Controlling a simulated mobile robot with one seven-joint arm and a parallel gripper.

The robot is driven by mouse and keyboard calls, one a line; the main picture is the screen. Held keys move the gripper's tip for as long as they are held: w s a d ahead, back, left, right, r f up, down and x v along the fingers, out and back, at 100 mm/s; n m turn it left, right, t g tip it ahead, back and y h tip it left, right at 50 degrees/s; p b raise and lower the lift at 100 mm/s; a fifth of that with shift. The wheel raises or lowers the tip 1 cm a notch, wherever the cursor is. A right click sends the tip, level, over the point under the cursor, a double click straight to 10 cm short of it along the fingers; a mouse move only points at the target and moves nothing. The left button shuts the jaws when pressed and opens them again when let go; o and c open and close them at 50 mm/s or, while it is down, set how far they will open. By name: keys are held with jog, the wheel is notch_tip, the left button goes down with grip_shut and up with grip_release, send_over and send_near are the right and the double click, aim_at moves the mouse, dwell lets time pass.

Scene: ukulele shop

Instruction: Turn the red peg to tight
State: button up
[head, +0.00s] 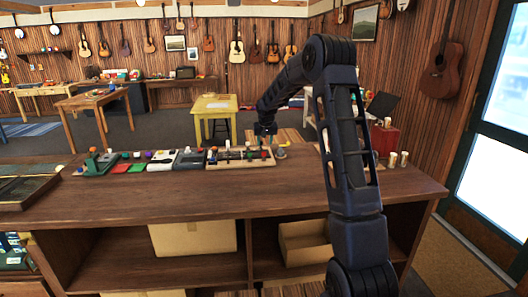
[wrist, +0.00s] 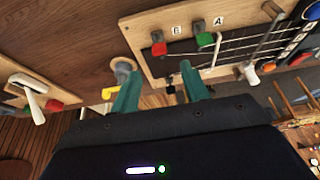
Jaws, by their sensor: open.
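A red peg (wrist: 158,49) is on the wooden board (wrist: 150,25) in the wrist view, below the label E. A green peg (wrist: 205,39) sits beside it, below the label A. My gripper (wrist: 160,72) has its two teal fingers apart, with nothing between them. The fingertips are near the board's edge and apart from the red peg. In the head view my gripper (head: 265,134) hangs just above the right end of the board (head: 228,164). The pegs there are too small to read clearly.
A grey round piece with a yellow part (wrist: 110,93) stands beside the board. Another wooden panel (wrist: 18,82) carries a white lever (wrist: 35,105). More small panels line the counter (head: 150,195) to the left in the head view. The counter's front is clear.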

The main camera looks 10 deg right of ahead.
aim_at(264, 155)
jog(key=x, duration=0.7)
jog(key=shift+r, duration=0.1)
jog(key=c, duration=1)
